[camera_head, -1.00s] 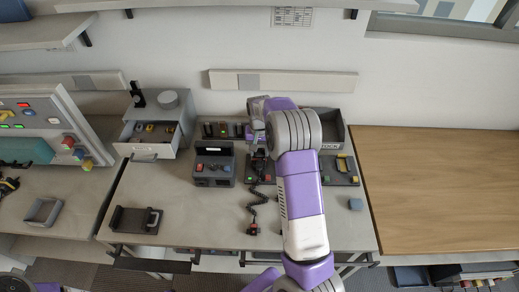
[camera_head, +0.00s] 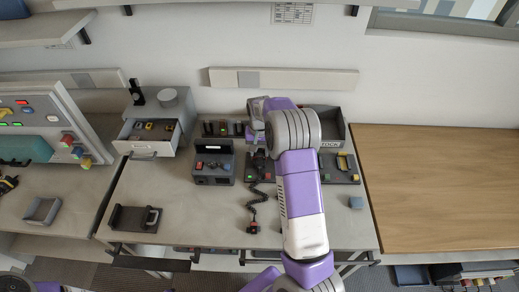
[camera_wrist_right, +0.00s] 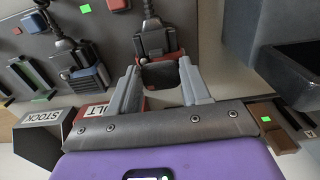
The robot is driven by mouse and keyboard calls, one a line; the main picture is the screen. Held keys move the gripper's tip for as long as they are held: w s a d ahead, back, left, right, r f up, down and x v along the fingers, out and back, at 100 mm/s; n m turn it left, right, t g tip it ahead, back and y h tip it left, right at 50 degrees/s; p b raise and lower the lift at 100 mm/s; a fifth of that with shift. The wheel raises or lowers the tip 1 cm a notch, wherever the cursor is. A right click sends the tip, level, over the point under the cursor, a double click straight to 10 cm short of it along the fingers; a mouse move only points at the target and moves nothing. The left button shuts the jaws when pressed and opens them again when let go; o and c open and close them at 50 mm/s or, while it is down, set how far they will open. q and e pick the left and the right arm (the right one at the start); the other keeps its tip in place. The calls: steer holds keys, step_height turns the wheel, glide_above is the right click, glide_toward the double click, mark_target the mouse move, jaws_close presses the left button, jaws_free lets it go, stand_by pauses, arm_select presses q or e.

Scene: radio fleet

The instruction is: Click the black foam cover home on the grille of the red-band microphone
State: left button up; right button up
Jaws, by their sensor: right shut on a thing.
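In the right wrist view, my right gripper (camera_wrist_right: 160,82) is shut on a dark block, which looks like the black foam cover (camera_wrist_right: 160,74), with red showing at its edges. A dark microphone with a coiled cord (camera_wrist_right: 154,40) is right beyond the fingertips, against the block. I cannot tell whether the cover is seated on the grille. In the head view, my right gripper (camera_head: 257,148) is over the middle of the bench, mostly hidden by my arm. A red-ended coiled cord (camera_head: 254,213) runs toward the front from there. My left gripper is not in view.
A grey radio box (camera_head: 213,166) stands left of the gripper, and an open drawer (camera_head: 147,140) is farther left. A grey stock bin (camera_head: 330,133) is behind right. A small blue block (camera_head: 355,203) lies front right. The wooden top (camera_head: 440,190) is clear.

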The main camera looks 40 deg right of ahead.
mark_target(260, 153)
steer(key=shift+f, duration=0.2)
steer(key=o, duration=1.1)
steer(key=shift+r, duration=0.1)
step_height(260, 153, up, 8)
steer(key=shift+f+p, duration=0.25)
steer(key=shift+p, duration=0.45)
